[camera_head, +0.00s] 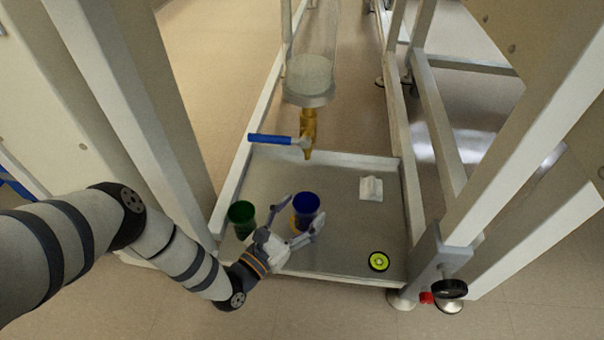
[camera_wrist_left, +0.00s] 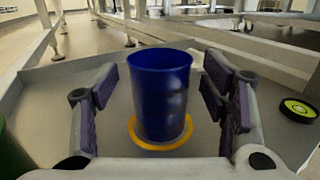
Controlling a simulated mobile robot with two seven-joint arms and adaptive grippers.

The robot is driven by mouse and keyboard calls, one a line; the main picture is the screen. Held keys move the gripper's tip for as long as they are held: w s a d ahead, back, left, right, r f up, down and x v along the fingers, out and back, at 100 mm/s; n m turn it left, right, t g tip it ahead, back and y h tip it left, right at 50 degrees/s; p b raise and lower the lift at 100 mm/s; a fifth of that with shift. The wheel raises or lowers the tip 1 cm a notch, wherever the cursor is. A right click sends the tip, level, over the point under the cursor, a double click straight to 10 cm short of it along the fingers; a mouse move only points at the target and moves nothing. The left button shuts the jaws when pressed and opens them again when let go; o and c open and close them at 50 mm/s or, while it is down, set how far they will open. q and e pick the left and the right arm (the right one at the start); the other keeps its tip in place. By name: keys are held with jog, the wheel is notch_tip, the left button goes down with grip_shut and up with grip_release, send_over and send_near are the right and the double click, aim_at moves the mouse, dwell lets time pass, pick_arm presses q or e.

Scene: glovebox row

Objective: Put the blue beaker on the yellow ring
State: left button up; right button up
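The blue beaker (camera_head: 306,206) is upright in the shallow metal tray. In the left wrist view the blue beaker (camera_wrist_left: 160,95) appears to stand within the yellow-orange ring (camera_wrist_left: 152,147), which shows around its base. In the head view a bit of the ring (camera_head: 293,222) shows beside the beaker. My left gripper (camera_head: 300,220) is open, with one finger on each side of the beaker. In the left wrist view, gaps show between the beaker and the finger pads of my left gripper (camera_wrist_left: 165,108). My right gripper is not in view.
A green beaker (camera_head: 241,217) stands left of my left gripper. A valve with a blue handle (camera_head: 272,139) hangs above the tray's back. Frame posts flank the tray.

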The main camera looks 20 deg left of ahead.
pick_arm(q)
jog(key=shift+s+r+p, duration=0.15)
jog(key=shift+r+p, duration=0.25)
jog(key=shift+p, duration=0.05)
jog(key=p+v, duration=0.3)
jog(key=v, duration=0.8)
jog(key=shift+s+a+f, duration=0.15)
jog(key=shift+s, duration=0.15)
